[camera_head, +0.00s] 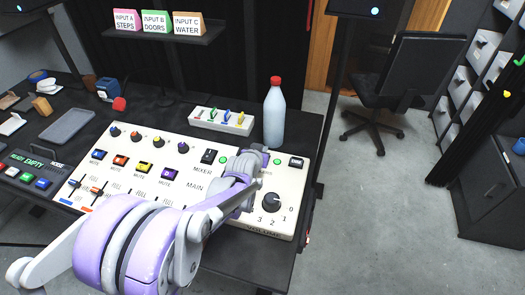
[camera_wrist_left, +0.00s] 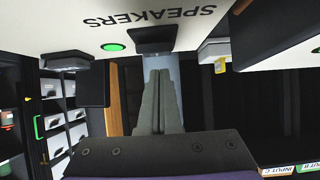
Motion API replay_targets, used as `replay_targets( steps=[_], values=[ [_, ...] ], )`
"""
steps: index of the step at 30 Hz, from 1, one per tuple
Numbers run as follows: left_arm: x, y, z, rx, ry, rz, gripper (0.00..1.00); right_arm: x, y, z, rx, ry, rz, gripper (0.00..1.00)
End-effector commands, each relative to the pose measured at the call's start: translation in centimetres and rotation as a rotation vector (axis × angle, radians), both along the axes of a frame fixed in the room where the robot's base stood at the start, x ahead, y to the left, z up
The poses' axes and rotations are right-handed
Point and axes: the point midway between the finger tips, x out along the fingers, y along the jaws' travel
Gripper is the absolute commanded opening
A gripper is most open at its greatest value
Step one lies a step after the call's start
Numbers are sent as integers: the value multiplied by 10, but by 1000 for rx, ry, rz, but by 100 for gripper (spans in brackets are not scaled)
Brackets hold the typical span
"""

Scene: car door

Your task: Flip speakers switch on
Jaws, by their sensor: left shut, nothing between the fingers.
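The cream mixer panel (camera_head: 150,178) lies on the dark desk in the head view. My left arm reaches over it, and my left gripper (camera_head: 256,152) is over the right part of the panel. In the left wrist view the dark speakers switch (camera_wrist_left: 153,40) sits beside the upside-down SPEAKERS label (camera_wrist_left: 150,16) and a lit green lamp (camera_wrist_left: 113,47). My left gripper (camera_wrist_left: 159,75) is shut and empty, its tips close to the switch; I cannot tell whether they touch. In the head view the gripper hides the switch. My right gripper is not in view.
The volume knob (camera_head: 271,202) is on the panel in front of the gripper. A bottle with a red cap (camera_head: 274,115) and a white tray of coloured levers (camera_head: 222,121) stand just behind. The floor to the right is open.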

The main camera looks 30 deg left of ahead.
Motion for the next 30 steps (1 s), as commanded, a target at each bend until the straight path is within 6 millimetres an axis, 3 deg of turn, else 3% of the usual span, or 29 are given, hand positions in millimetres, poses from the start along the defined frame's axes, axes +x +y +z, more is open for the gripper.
replay_targets(
  steps=[6, 15, 21, 30],
  values=[
    [4, -2, 44, 0, -2, -2, 0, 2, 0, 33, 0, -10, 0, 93],
    [-41, -12, 83, 1, -1, -1, 0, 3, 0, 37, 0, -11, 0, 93],
    [-58, -16, 99, 1, -1, -1, 0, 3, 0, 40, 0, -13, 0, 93],
    [-63, -17, 104, 0, 0, -1, 0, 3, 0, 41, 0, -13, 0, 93]
  ],
)
